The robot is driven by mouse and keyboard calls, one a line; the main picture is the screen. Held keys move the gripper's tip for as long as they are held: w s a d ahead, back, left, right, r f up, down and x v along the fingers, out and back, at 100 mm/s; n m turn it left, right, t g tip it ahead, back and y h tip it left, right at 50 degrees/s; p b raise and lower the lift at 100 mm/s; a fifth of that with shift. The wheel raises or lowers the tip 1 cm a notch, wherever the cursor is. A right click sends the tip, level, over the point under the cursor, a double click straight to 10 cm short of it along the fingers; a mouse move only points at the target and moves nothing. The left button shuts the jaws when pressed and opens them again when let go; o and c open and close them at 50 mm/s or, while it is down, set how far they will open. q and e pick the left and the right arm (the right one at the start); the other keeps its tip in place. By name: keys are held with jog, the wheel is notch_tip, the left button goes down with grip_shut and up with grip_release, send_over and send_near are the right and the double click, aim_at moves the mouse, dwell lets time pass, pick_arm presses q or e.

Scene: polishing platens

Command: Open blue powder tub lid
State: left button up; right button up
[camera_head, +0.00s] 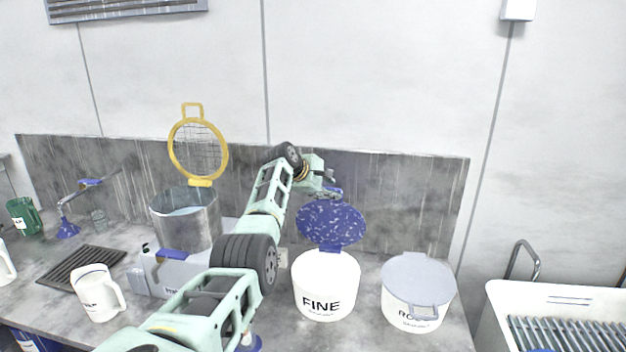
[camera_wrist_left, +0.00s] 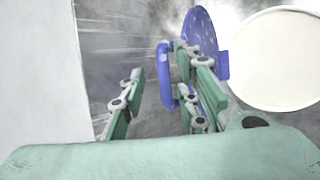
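The white tub marked FINE (camera_head: 326,287) stands on the counter with its speckled blue lid (camera_head: 331,222) tipped up and back, nearly upright at the rear rim. In the left wrist view the lid (camera_wrist_left: 201,30) shows edge-on beside the round pale tub top (camera_wrist_left: 276,60). My left gripper (camera_head: 326,183) is at the raised lid's top edge, partly hidden in the head view. In the wrist view my left gripper (camera_wrist_left: 158,95) is open, its fingers apart. The lid's blue handle (camera_wrist_left: 164,75) shows between them, nearer the right finger. My right gripper is out of view.
A grey-lidded white tub (camera_head: 418,300) stands just right. A metal pot (camera_head: 187,222), a yellow-framed sieve (camera_head: 198,150) and a white jug (camera_head: 98,295) are left. A white bin (camera_head: 500,318) with rods is far right. The grey backsplash (camera_head: 415,200) is close behind the lid.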

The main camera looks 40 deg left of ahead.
pick_arm(q)
jog(key=v, duration=1)
jog(key=shift+s, duration=0.2)
jog(key=shift+d+r, duration=0.1)
